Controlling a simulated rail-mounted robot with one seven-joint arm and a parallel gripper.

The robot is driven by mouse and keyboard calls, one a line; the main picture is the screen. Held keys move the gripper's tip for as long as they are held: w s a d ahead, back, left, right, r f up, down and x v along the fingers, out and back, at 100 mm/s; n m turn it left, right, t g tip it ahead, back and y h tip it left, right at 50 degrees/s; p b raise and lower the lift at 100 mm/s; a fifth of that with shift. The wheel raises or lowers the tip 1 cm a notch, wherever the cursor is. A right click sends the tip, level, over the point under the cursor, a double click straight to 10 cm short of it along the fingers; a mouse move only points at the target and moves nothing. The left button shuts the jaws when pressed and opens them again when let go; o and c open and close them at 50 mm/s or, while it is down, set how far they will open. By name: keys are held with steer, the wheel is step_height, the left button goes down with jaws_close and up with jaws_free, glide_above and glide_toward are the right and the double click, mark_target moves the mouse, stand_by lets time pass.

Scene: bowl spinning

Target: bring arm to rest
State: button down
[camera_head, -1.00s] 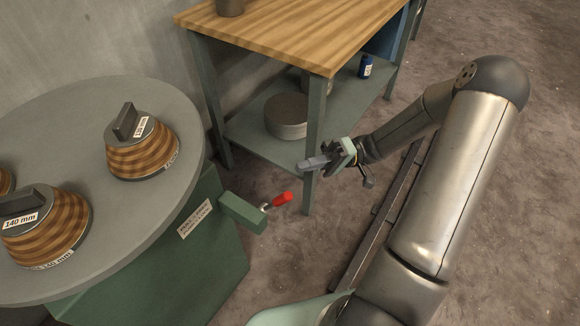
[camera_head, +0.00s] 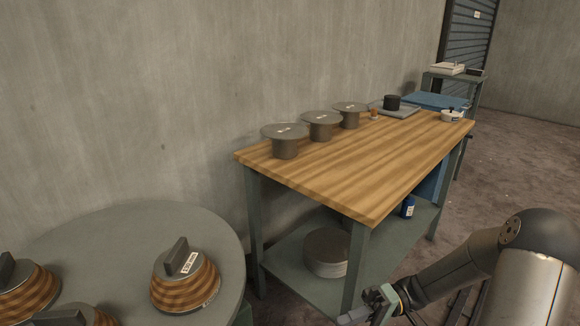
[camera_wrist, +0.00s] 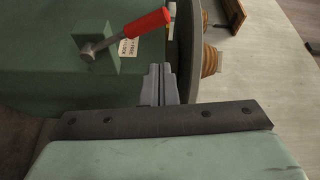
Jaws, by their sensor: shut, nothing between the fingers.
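My gripper (camera_head: 352,317) is at the bottom of the head view, in front of the workbench's near leg, and partly cut off by the frame edge. In the wrist view its two grey fingers (camera_wrist: 162,84) are together with nothing between them. Beyond the fingertips, in the wrist view, are the green housing (camera_wrist: 50,50) and the red-handled lever (camera_wrist: 140,30). My gripper holds nothing, and I cannot tell from the wrist view how far it is from the housing.
The round grey table (camera_head: 130,225) with several checkered bowl forms (camera_head: 185,292) stands at left.

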steer(key=s+r+m+t+h+p, duration=0.1)
steer(key=s+r+t+h+p, duration=0.1)
steer(key=s+r+h+p, duration=0.2)
steer(key=s+r+m+t+h+p, duration=0.2)
steer(key=s+r+h+p, duration=0.2)
steer(key=r, duration=1.1)
steer(key=s+r+m+t+h+p, duration=0.1)
steer(key=s+r+t+h+p, duration=0.1)
steer(key=s+r+h+p, duration=0.3)
step_height(320, 180, up, 4)
steer(key=h+p, duration=0.4)
steer(key=p, duration=0.4)
steer(key=shift+a+r+m, duration=0.25)
steer(key=shift+a+m, duration=0.1)
steer(key=shift+m, duration=0.05)
